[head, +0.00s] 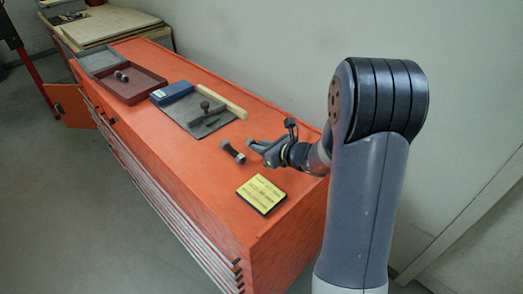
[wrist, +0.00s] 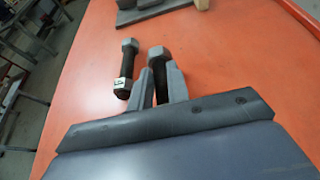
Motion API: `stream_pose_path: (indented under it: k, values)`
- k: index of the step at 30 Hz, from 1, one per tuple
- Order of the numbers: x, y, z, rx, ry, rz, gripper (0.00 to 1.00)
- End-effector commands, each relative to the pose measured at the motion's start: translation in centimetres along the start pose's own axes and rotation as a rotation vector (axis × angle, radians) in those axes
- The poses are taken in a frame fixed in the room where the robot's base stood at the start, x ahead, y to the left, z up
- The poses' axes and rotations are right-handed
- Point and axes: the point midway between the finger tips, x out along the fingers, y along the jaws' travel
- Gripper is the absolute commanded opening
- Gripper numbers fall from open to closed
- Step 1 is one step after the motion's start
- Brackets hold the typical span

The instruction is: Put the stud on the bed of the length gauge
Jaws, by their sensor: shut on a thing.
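My gripper (wrist: 157,88) is shut on a dark stud (wrist: 158,56) with a grey nut-like end, seen between its fingers in the wrist view. In the head view my gripper (head: 254,147) is low over the orange cabinet top, and I cannot make out the held stud there. A second stud (wrist: 127,70), with grey ends and a pale, marked band, lies just left of the fingers; the head view shows it too (head: 233,152). A grey fixture with an upright knob, seemingly the length gauge (head: 206,110), sits farther back on a dark grey plate (head: 186,116).
A blue block (head: 172,93) and a pale wooden strip (head: 222,101) flank the fixture. A red tray (head: 143,92) holds another stud (head: 121,76); a grey tray (head: 98,60) is behind it. A yellow-topped block (head: 261,194) lies near the front edge.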

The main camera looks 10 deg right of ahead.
Motion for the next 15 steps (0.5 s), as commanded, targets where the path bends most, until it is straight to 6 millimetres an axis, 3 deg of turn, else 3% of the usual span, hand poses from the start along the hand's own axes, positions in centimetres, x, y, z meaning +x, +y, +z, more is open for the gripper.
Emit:
stream_pose_path:
  k: [4,15]
  values:
    - [0.6,0.0,-1.2,0.0,-0.001,0.0,0.0]
    - [0.7,0.0,-1.6,-0.002,-0.003,-0.001,0.0]
